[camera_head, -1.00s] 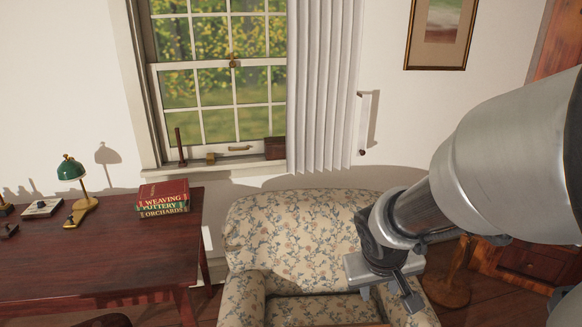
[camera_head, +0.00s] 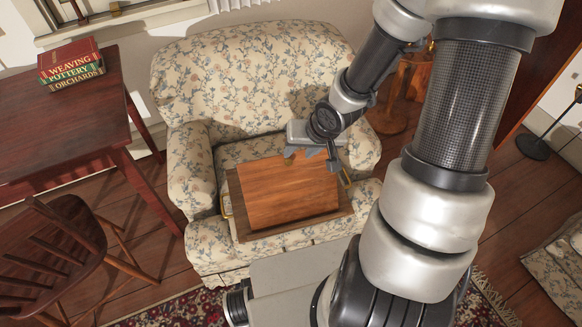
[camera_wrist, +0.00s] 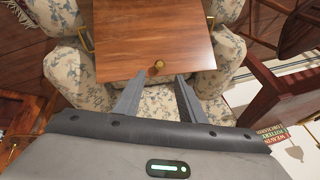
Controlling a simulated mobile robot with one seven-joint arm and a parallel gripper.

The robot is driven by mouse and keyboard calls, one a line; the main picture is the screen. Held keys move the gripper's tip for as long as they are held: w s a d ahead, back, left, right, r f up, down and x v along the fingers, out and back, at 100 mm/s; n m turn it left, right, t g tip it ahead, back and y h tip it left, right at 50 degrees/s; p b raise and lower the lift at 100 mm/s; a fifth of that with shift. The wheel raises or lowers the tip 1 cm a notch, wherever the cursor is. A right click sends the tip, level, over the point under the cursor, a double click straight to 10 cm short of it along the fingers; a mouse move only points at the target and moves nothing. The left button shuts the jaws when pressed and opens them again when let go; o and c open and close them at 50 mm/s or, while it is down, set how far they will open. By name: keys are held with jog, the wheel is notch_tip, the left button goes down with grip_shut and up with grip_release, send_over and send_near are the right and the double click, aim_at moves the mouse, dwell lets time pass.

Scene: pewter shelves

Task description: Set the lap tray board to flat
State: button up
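The lap tray (camera_head: 291,228) lies on the seat of a floral armchair, with a brass handle at each side. Its wooden board (camera_head: 280,195) lies over the darker tray frame and looks raised from it towards the chair back; I cannot tell the exact angle. The board (camera_wrist: 150,35) also fills the upper middle of the wrist view. A round brass knob (camera_wrist: 158,65) sits near its edge closest to my gripper. My gripper (camera_head: 312,158) is over the board's chair-back edge. In the wrist view its fingers (camera_wrist: 160,78) are apart, with the knob just beyond their tips and nothing held.
The floral armchair (camera_head: 190,165) has arms on both sides of the tray and a high back. A red desk (camera_head: 75,125) with stacked books (camera_head: 70,65) and a wooden chair (camera_head: 45,255) stand at left. A round wooden stand (camera_head: 387,118) is beside the armchair.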

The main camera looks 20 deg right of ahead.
aim_at(289, 162)
jog(key=b+x, duration=0.4)
jog(key=x, duration=0.4)
jog(key=shift+w+f, duration=0.2)
jog(key=shift+f, duration=0.15)
grip_shut()
